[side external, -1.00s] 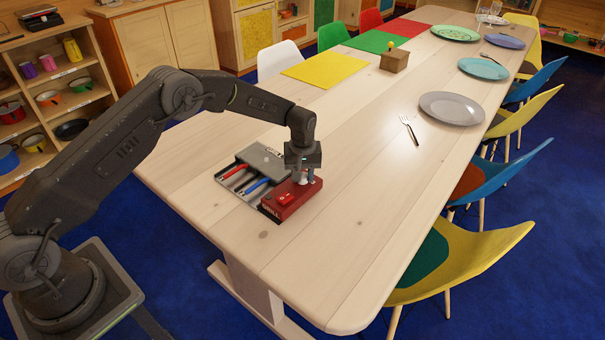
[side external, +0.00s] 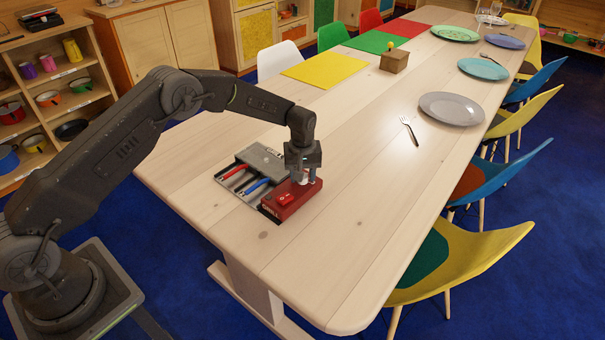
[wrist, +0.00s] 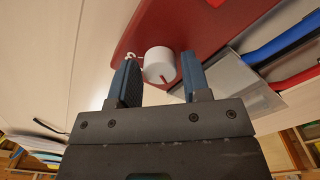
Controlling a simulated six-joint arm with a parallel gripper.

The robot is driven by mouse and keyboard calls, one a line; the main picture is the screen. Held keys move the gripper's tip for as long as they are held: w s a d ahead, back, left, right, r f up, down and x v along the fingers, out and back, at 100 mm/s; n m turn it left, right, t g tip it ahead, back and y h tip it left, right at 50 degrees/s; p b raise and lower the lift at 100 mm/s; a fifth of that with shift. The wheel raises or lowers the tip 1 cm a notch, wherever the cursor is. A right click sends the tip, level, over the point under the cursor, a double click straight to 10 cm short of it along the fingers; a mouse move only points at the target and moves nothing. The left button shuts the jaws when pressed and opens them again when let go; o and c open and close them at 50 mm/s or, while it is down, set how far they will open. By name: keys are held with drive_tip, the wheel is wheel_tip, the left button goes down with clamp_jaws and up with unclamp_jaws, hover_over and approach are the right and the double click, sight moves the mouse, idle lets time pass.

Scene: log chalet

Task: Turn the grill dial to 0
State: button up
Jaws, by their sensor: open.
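The red grill control box (side external: 291,197) sits on the near part of the long wooden table, with a red switch (side external: 285,198) on its top. The white dial (wrist: 158,64) with a red pointer mark shows in the wrist view on the red face. A small white figure, perhaps a 0 mark, is partly visible to its left. My gripper (wrist: 160,80) is open, with its two fingers on either side of the dial. The right finger looks close to it and a gap shows at the left; contact cannot be told. In the side view my gripper (side external: 303,180) hides most of the dial.
A grey tray (side external: 262,158) with red and blue tools stands against the box's left. A fork (side external: 409,130) and a grey plate (side external: 452,108) lie farther right. A wooden block (side external: 394,61) with a yellow ball is at the back. The near table end is clear.

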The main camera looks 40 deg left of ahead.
wheel_tip(320, 180, up, 14)
idle(0.4)
drive_tip(key=shift+f, duration=0.1)
drive_tip(key=s+r+m+t, duration=0.3)
drive_tip(key=s+r+m, duration=0.1)
drive_tip(key=s+r, duration=1.35)
drive_tip(key=s+f+m+t, duration=0.1)
drive_tip(key=s+m, duration=0.3)
drive_tip(key=s, duration=1.5)
drive_tip(key=shift+s+a+m+t, duration=0.15)
drive_tip(key=shift+s+m+t, duration=0.2)
drive_tip(key=shift+t, duration=0.45)
